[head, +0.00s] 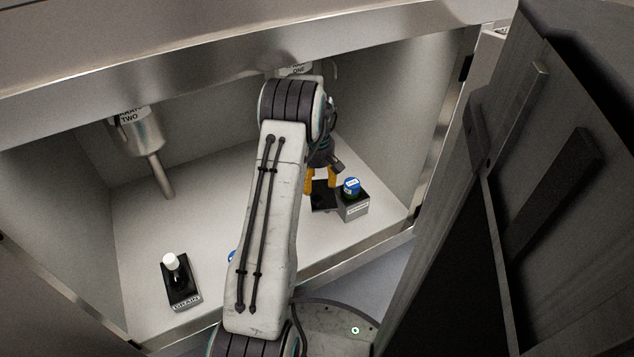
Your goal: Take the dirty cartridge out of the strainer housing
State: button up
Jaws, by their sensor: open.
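My gripper (320,188) has orange fingers spread apart, inside the cabinet at the right of centre, pointing down. Nothing shows between the fingers. They are above or beside a black square piece (324,202) on the cabinet floor; I cannot tell whether they touch it. Right of it stands a grey block (355,208) with a blue-topped round item (351,186) on it. I cannot make out which thing is the strainer housing or the dirty cartridge. My arm hides much of the middle, including most of another blue item (232,257).
A metal cylinder labelled TWO (138,136) with a pipe hangs at the left. A unit labelled ONE (296,70) is mostly hidden behind my arm. A black block with a white knob (171,261) stands front left. The open door (520,190) bounds the right.

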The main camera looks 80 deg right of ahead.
aim_at(351, 185)
jog(key=k+j, duration=0.1)
jog(key=k, duration=0.9)
